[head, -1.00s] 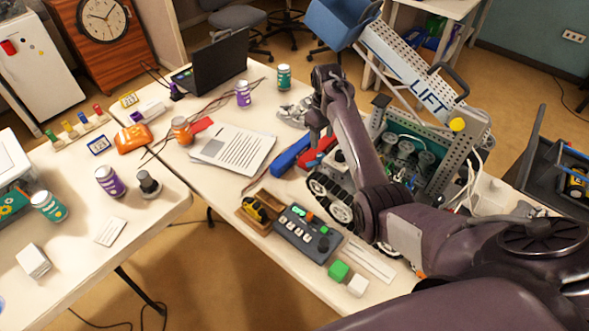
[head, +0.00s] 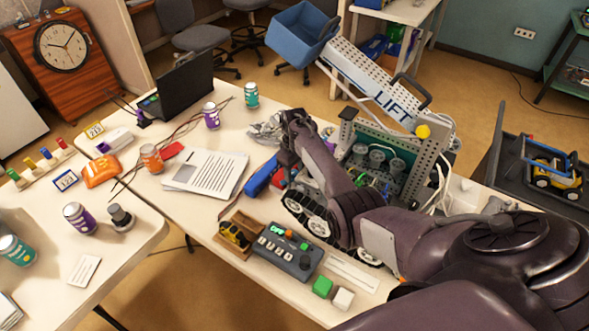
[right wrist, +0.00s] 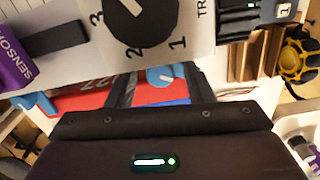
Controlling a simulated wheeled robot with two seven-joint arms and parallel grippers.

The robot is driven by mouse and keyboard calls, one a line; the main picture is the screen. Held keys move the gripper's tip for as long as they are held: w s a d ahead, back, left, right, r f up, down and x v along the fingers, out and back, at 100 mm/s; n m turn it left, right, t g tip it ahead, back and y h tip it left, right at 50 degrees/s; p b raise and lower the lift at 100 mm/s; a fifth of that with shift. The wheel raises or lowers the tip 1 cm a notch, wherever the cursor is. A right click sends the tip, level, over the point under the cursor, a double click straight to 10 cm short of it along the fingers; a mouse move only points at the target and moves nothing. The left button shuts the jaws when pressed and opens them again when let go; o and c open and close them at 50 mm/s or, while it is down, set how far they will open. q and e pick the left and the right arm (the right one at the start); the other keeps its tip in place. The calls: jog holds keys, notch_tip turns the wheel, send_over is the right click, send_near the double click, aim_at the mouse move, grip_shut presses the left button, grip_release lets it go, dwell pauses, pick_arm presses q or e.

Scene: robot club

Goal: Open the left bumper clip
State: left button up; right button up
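The club robot stands on the table, with its green-backed frame (head: 400,150) and tracked wheels (head: 305,215) partly behind my right arm. In the right wrist view a red bumper (right wrist: 85,98) with a number on it lies beyond my gripper. A light blue clip knob (right wrist: 165,76) sits on it, and another light blue part (right wrist: 38,104) shows at its left. My right gripper (right wrist: 160,88) is open, its dark fingers on either side of the knob; contact cannot be told. In the head view my right gripper (head: 288,158) is small and dark beside the red part. My left gripper is out of view.
A dial panel (right wrist: 190,30) numbered 1 to 3 is close above the gripper in the wrist view. A blue long object (head: 261,176), papers (head: 205,172), a control box (head: 287,250) and a wooden tray (head: 225,243) are near. The tilted LIFT beam (head: 375,85) rises behind.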

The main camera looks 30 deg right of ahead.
jog(key=c, duration=0.8)
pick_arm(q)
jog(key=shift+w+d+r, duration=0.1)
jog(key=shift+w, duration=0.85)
pick_arm(e)
jog(key=shift+c, duration=0.2)
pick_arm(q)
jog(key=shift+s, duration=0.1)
pick_arm(e)
jog(key=shift+r+n, duration=0.1)
jog(key=shift+n, duration=0.6)
pick_arm(q)
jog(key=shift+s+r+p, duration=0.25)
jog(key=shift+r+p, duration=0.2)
jog(key=shift+p, duration=0.05)
pick_arm(e)
jog(key=shift+n, duration=2.1)
jog(key=o, duration=1)
